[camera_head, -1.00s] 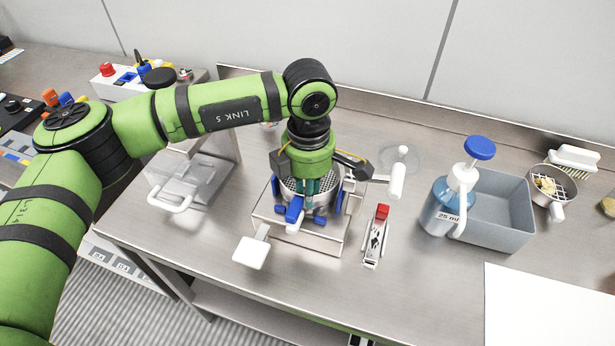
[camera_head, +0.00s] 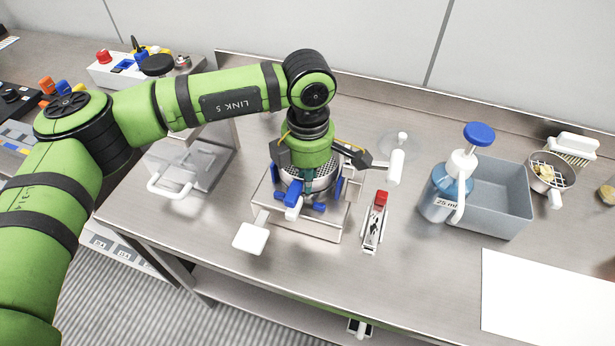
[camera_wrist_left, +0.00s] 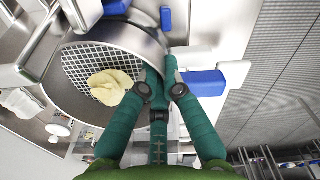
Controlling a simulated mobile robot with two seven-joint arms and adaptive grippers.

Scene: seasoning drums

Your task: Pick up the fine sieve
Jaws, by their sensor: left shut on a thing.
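The fine sieve, a round metal drum with a perforated wall (camera_head: 322,180), sits in a metal stand with blue clamps in the middle of the bench. My left gripper (camera_head: 307,186) points down at its near side, and its arm hides part of the drum. In the left wrist view, the teal fingers of my left gripper (camera_wrist_left: 158,80) are shut at the sieve's rim. The sieve (camera_wrist_left: 68,95) there shows a grey curved wall and a white mesh with a pale yellow lump. The exact grip point is partly hidden. My right gripper is not in view.
A white square pad (camera_head: 250,237) juts out front left of the stand. A red-topped tool (camera_head: 375,222) lies to the right. Farther right are a blue pump bottle (camera_head: 446,192), a grey bin (camera_head: 500,205) and a small strainer (camera_head: 550,176). Bare bench lies in front.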

